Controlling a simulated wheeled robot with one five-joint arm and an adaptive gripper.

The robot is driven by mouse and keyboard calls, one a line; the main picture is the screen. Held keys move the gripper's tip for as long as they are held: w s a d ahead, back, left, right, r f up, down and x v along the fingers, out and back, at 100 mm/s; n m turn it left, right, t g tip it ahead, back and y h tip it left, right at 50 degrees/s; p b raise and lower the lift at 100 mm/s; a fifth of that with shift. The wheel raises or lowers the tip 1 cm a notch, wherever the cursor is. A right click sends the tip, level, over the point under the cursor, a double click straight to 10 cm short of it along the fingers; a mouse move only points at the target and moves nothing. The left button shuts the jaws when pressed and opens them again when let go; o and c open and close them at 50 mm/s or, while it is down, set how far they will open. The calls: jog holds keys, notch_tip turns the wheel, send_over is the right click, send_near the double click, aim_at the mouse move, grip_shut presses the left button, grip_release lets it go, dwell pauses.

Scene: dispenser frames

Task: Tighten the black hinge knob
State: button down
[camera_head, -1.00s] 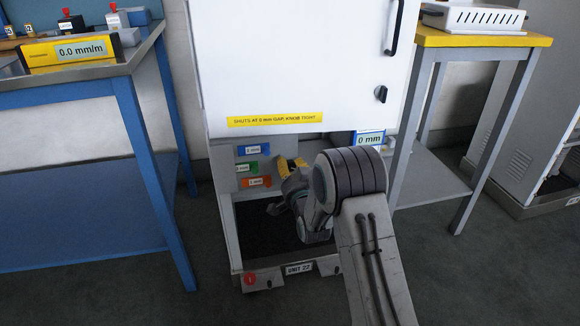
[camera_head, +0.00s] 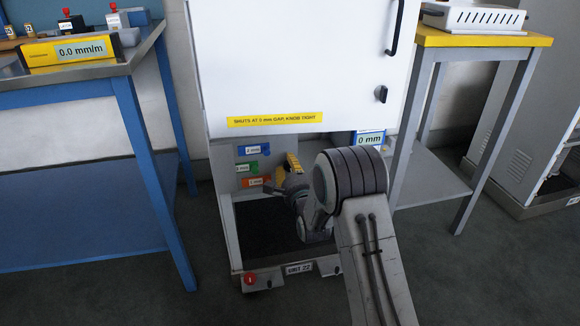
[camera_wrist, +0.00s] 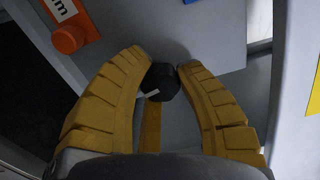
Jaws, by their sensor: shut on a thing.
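The black hinge knob (camera_wrist: 160,82) shows in the wrist view as a dark round knob with a small white mark at its lower left, in front of a grey panel. My gripper (camera_wrist: 164,70) has its two yellow fingers closed around the knob, one at each side. In the head view my gripper (camera_head: 293,164) is at the lower opening of the white cabinet, beside the coloured tags. The knob is hidden there behind my arm and gripper.
The white cabinet door (camera_head: 300,65) hangs above with a yellow label (camera_head: 275,120). Blue, green and orange tags (camera_head: 256,182) sit left of my gripper. A blue table (camera_head: 80,82) stands left and a yellow-topped table (camera_head: 480,40) right.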

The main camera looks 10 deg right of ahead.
jog(key=shift+a+m, duration=0.2)
jog(key=shift+m, duration=0.8)
jog(key=c, duration=0.8)
grip_release()
jog(key=shift+c, duration=0.2)
jog(key=shift+s+d, duration=0.1)
jog(key=shift+s, duration=0.55)
jog(key=s, duration=1)
jog(key=shift+s, duration=0.35)
jog(key=shift+r, duration=0.1)
